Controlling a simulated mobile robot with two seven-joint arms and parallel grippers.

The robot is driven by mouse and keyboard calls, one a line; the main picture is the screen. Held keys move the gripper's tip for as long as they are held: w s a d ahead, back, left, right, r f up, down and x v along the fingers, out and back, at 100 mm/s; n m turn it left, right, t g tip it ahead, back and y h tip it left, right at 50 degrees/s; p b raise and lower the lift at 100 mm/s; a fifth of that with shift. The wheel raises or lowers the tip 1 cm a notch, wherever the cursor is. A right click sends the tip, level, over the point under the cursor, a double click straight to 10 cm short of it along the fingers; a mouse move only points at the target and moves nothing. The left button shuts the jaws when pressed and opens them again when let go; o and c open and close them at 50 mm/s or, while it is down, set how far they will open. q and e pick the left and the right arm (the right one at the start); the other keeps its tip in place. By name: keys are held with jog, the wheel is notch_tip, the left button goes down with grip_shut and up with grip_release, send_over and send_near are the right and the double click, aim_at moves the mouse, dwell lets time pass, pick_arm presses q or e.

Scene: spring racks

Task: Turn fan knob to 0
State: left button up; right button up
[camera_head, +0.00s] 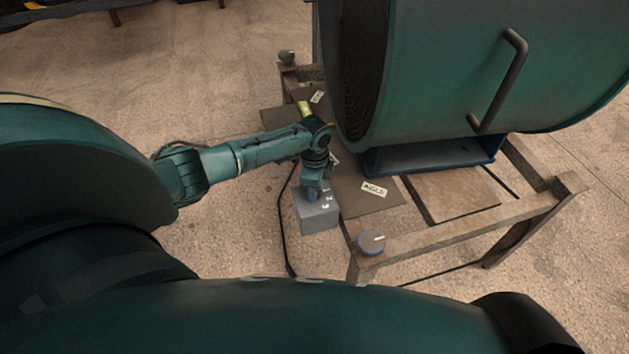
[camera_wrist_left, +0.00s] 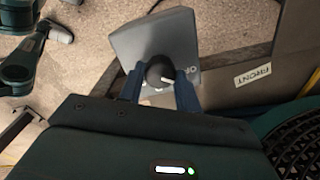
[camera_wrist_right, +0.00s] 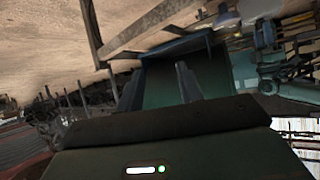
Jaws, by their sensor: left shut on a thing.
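The fan knob (camera_wrist_left: 158,72) is a dark round knob with a white pointer mark, on one face of a grey control box (camera_wrist_left: 125,42). The box also shows in the head view (camera_head: 318,217), with white markings on its side. My left gripper (camera_head: 313,192) reaches down onto the box. In the left wrist view its two blue-grey fingers (camera_wrist_left: 160,88) are shut on the knob, one on each side. The pointer slants toward the lower right; markings on the box beside the right finger are partly covered. My right gripper (camera_wrist_right: 160,85) is open and empty, away from the box.
A large green fan drum (camera_head: 440,70) with a handle stands on a blue base on a wooden frame (camera_head: 470,232), right of the box. A grey round knob (camera_head: 371,241) tops the near post. A black cable (camera_head: 282,225) hangs beside the box. Open floor lies left.

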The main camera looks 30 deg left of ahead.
pick_arm(q)
jog(key=shift+n+p, duration=0.35)
jog(key=shift+n, duration=0.25)
jog(key=o, duration=1)
jog(key=shift+r, duration=0.1)
notch_tip(320, 180, up, 13)
jog(key=p, duration=0.1)
